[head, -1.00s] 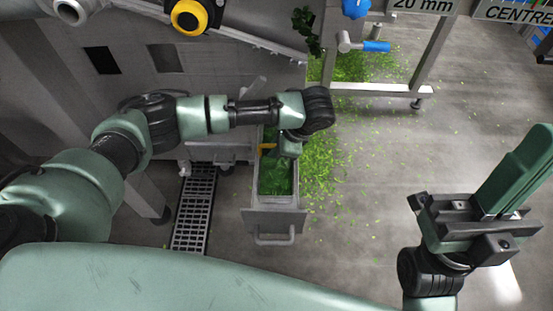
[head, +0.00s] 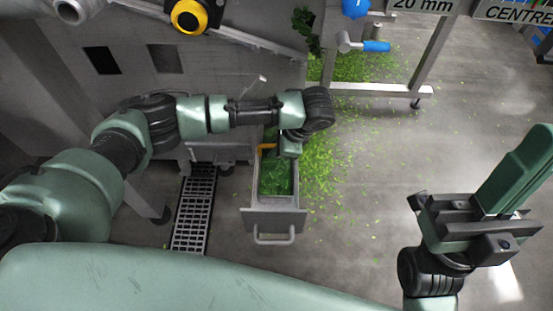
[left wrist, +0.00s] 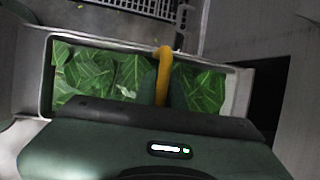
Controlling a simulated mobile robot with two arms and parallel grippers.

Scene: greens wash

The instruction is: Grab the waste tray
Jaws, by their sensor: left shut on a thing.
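The waste tray (head: 275,219) is a grey metal, drawer-like box with a bar handle on its front, holding green leaves. It stands low beside the machine, and its rim also shows in the left wrist view (left wrist: 238,68). A yellow handle (left wrist: 164,66) arches over the leaves from the tray's far rim; a bit of it shows in the head view (head: 267,147). My left gripper (head: 279,152) is over the tray's back part, shut on the yellow handle. The handle's lower end is hidden by the gripper. My right gripper (head: 472,222) is far off to the right, away from the tray.
A floor drain grate (head: 194,208) lies left of the tray. Green scraps (head: 325,165) litter the floor to its right. The grey machine (head: 130,50) stands behind and left, and a metal stand (head: 375,89) stands at the back right. Floor in front and right is mostly clear.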

